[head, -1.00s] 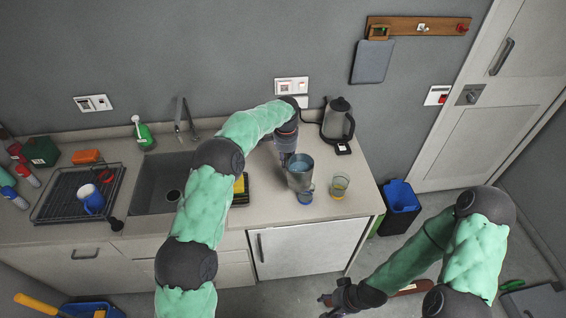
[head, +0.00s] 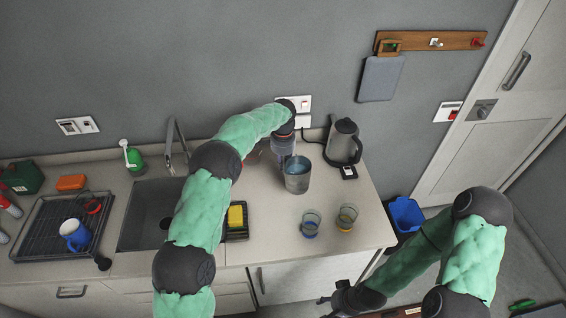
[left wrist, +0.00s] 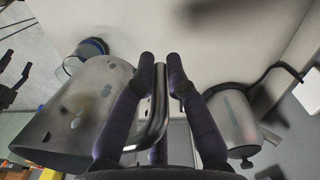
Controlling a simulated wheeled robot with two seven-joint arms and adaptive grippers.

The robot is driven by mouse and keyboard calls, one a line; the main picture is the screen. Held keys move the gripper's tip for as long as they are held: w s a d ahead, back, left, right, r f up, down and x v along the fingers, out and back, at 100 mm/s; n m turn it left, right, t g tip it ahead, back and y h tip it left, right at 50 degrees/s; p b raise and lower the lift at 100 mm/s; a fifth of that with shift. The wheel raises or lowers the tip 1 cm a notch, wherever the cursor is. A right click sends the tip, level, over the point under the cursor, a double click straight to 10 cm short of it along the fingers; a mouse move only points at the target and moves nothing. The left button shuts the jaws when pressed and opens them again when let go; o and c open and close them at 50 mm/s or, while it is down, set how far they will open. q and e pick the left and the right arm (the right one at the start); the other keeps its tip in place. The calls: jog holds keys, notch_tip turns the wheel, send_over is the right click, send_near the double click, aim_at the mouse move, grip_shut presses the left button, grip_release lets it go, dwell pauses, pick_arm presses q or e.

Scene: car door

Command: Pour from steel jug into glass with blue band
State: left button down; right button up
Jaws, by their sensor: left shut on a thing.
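The steel jug (head: 297,180) looks upright over the back of the counter, with bluish liquid showing inside. My left gripper (head: 284,148) is at its back-left side. In the left wrist view the gripper (left wrist: 160,65) is shut on the handle of the jug (left wrist: 70,118). Whether the jug's base touches the counter I cannot tell. The glass with blue band (head: 311,223) stands upright on the counter in front of the jug, apart from it; it also shows in the left wrist view (left wrist: 92,47). My right gripper (head: 335,297) is low in front of the counter; its fingers are unclear.
A glass with a yellow band (head: 346,218) stands right of the blue-banded one. A kettle (head: 344,142) is at the back right. A yellow sponge (head: 235,216) on a dark tray, the sink (head: 148,212) and a dish rack (head: 62,228) lie left. Counter around the glasses is clear.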

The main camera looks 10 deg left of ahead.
aim_at(294, 172)
pick_arm(q)
jog(key=f+b, duration=0.1)
jog(key=f, duration=0.3)
jog(key=f+b, duration=0.1)
jog(key=f, duration=0.4)
jog(key=f+b, duration=0.1)
jog(key=f, duration=0.3)
jog(key=shift+w+a+f, duration=0.1)
jog(key=shift+w+f, duration=0.25)
jog(key=shift+f, duration=0.05)
jog(key=shift+s+r+t+y, duration=0.15)
jog(key=shift+r+t+y, duration=0.2)
jog(key=shift+r, duration=0.3)
jog(key=shift+s+d+r+t+y+b, duration=0.2)
jog(key=shift+d+r+t+y+b, duration=0.1)
jog(key=shift+r+t+b, duration=0.2)
notch_tip(294, 172, up, 7)
jog(key=s+d+t+y+b, duration=0.2)
jog(key=t+b, duration=0.1)
jog(key=b, duration=0.3)
jog(key=shift+s+y+b, duration=0.25)
jog(key=shift+y+b, duration=0.1)
jog(key=shift+b, duration=0.05)
pick_arm(e)
notch_tip(294, 172, down, 11)
jog(key=shift+w+r, duration=0.15)
jog(key=shift+w, duration=0.15)
